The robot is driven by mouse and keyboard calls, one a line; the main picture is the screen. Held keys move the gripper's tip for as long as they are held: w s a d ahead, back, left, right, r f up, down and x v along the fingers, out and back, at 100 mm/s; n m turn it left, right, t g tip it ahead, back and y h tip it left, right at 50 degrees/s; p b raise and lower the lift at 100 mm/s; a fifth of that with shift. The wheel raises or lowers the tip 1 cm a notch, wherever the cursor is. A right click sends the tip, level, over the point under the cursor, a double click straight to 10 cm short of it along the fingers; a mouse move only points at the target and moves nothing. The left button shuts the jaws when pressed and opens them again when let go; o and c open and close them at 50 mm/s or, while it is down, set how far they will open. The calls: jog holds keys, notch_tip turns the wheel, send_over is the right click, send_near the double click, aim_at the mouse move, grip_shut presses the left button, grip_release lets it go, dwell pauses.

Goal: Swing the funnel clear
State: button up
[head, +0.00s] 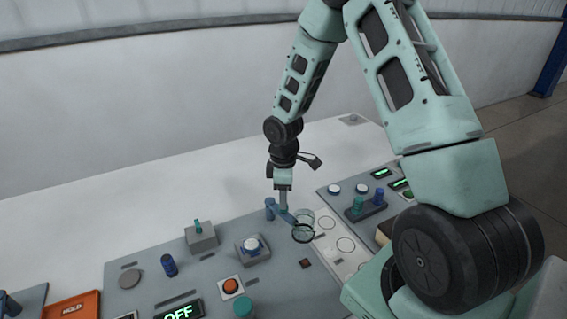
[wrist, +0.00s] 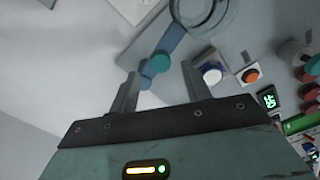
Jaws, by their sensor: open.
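The funnel (head: 303,232) is a clear ring-like cup at the end of a short blue swing arm (head: 290,218); in the wrist view its clear rim (wrist: 226,22) is cut off by the top edge. A teal knob (wrist: 160,62) stands on the blue arm (wrist: 167,43), close to the blue pivot post (head: 270,204). My gripper (head: 283,206) is over the arm at the knob. In the wrist view my gripper (wrist: 159,70) is open, with one finger on each side of the knob and gaps showing. Whether the fingertips reach knob height I cannot tell.
The grey panel carries a white button block (head: 251,247), an orange button (head: 231,286), a teal-topped switch block (head: 201,236) and an OFF display (head: 179,313). A white plate with circles (head: 340,243) lies right of the funnel. The white surface behind is clear.

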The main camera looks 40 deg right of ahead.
notch_tip(320, 180, up, 14)
jog(key=b, duration=0.1)
jog(key=shift+f, duration=0.15)
dwell(0.5)
